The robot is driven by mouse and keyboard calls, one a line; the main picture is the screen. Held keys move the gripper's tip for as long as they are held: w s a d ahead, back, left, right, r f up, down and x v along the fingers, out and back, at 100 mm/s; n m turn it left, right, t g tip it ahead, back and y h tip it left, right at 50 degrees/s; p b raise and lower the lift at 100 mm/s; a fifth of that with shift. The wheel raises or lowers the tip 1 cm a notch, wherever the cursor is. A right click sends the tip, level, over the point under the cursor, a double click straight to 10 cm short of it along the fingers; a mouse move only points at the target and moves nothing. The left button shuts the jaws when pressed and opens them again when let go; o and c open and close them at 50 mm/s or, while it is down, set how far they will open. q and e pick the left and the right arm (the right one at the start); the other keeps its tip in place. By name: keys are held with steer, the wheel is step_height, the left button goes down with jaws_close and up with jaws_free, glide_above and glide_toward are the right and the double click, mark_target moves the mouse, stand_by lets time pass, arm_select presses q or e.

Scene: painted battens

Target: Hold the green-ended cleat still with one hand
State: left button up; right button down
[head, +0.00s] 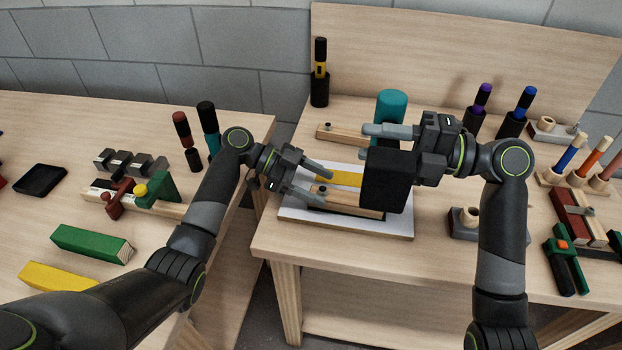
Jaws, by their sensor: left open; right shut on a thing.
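A yellow strip (338,178) lies on the board behind the cleat. Another wooden cleat (340,133) lies farther back. Markers in holders (319,88) stand at the back. Clamps (565,262) lie at the right. The left table holds green (92,244) and yellow (55,277) bars.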

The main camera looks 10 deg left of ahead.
mark_target(343, 196)
arm_select(q)
steer(key=shift+x, duration=2.9)
steer(key=shift+c, duration=0.4)
steer(key=c, duration=1.1)
steer(key=shift+o, duration=0.2)
steer(key=shift+r, duration=0.1)
steer(key=o, duration=1.1)
steer(key=shift+o, duration=0.2)
steer(key=shift+a, duration=0.1)
steer(key=v, duration=0.7)
steer(key=shift+w+a, duration=0.1)
steer(key=shift+a, duration=0.05)
